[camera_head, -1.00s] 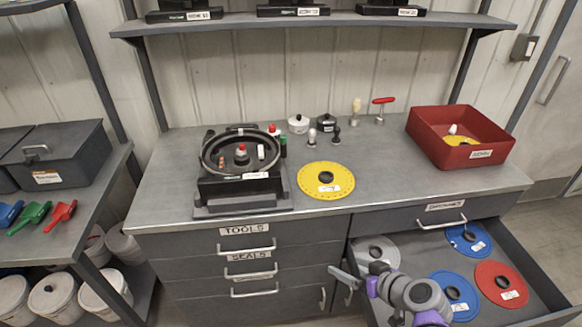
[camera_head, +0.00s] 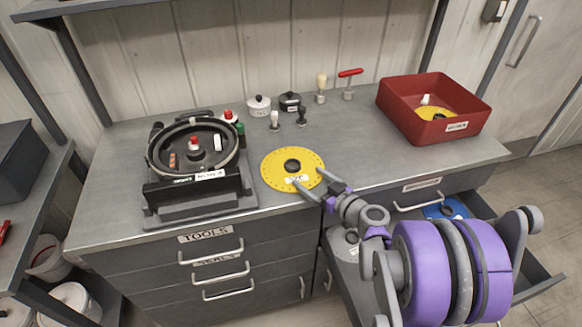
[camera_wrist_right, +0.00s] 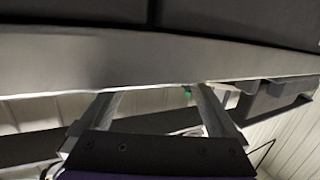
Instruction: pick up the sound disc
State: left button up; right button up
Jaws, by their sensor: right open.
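A yellow disc (camera_head: 275,173) with a black hub and a white label lies flat on the workbench, right of the black seed meter (camera_head: 200,190). No damage can be made out on it at this size. My right gripper (camera_head: 309,178) is open, its two fingers pointing at the disc's near right edge; I cannot tell whether they touch it. In the right wrist view the open fingers (camera_wrist_right: 155,95) have nothing between them, and no disc shows there. A second yellow disc (camera_head: 426,110) lies partly hidden in the red bin (camera_head: 400,118). My left gripper is out of view.
Small knobs, pots and a red-handled tool (camera_head: 350,73) stand behind the disc. The open drawer (camera_head: 535,285) at lower right is mostly hidden by my right arm; a blue disc (camera_head: 437,211) shows in it. Bare bench top (camera_head: 365,150) lies between disc and bin.

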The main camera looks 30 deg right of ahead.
aim_at(298, 169)
jog(key=x, duration=0.5)
jog(key=shift+w+a+r, duration=0.2)
jog(key=shift+w+r, duration=0.1)
jog(key=shift+w, duration=0.35)
jog(key=shift+s, duration=0.1)
jog(key=shift+c, duration=0.8)
grip_shut()
jog(key=shift+p, duration=0.35)
